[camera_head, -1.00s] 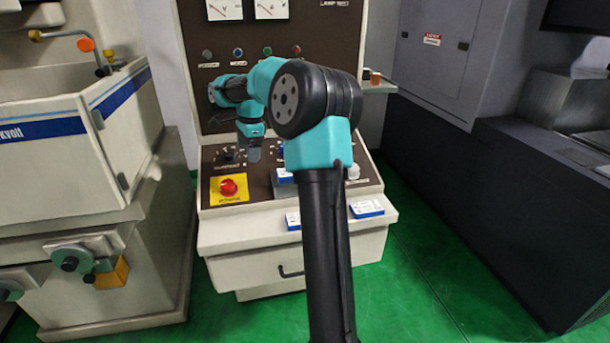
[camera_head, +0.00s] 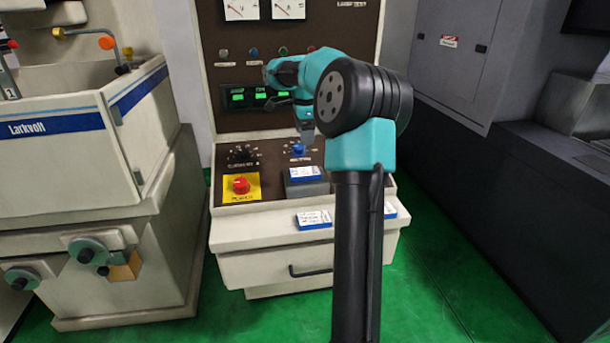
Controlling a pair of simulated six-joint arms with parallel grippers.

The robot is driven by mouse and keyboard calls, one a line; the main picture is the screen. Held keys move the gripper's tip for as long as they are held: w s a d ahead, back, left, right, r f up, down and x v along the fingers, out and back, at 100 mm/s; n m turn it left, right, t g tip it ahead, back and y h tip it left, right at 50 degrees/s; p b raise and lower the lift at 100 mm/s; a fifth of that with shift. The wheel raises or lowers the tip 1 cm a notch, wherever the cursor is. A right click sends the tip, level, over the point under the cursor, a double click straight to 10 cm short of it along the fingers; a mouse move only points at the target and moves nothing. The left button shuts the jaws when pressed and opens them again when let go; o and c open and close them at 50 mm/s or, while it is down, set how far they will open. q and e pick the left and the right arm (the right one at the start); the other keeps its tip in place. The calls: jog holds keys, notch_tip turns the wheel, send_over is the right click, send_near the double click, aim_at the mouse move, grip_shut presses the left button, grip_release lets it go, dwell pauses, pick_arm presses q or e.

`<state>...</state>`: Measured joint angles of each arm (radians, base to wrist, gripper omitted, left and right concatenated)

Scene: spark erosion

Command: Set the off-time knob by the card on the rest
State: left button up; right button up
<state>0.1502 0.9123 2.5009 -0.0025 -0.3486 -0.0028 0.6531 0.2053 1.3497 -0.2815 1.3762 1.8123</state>
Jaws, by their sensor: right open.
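My right gripper (camera_head: 306,134) is open and points down, just above and slightly right of a blue knob (camera_head: 298,150) on the dark sloping console panel; I cannot tell if it touches. The label under this knob is too small to read surely. A black knob (camera_head: 241,155) sits to its left on the panel. A white card with a blue edge (camera_head: 305,172) lies on a grey rest (camera_head: 308,188) in front of the blue knob; its writing is unreadable. My right arm hides the panel's right part. My left gripper is not in view.
A red stop button on a yellow plate (camera_head: 241,185) sits left of the rest. Another card (camera_head: 313,219) lies on the front ledge; a further one (camera_head: 390,210) is partly behind my arm. Green displays (camera_head: 250,97) glow on the upright panel. A machine tank (camera_head: 60,150) stands left.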

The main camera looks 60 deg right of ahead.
send_over(305, 171)
jog(key=f, duration=0.8)
jog(key=shift+s+a+f, duration=0.1)
jog(key=shift+s+a, duration=0.05)
jog(key=shift+a, duration=0.1)
jog(key=shift+f, duration=0.1)
jog(key=shift+d+f, duration=0.15)
jog(key=shift+f, duration=2.35)
jog(key=shift+c, duration=0.2)
jog(key=c, duration=0.8)
jog(key=shift+o, duration=0.2)
jog(key=shift+r, duration=0.1)
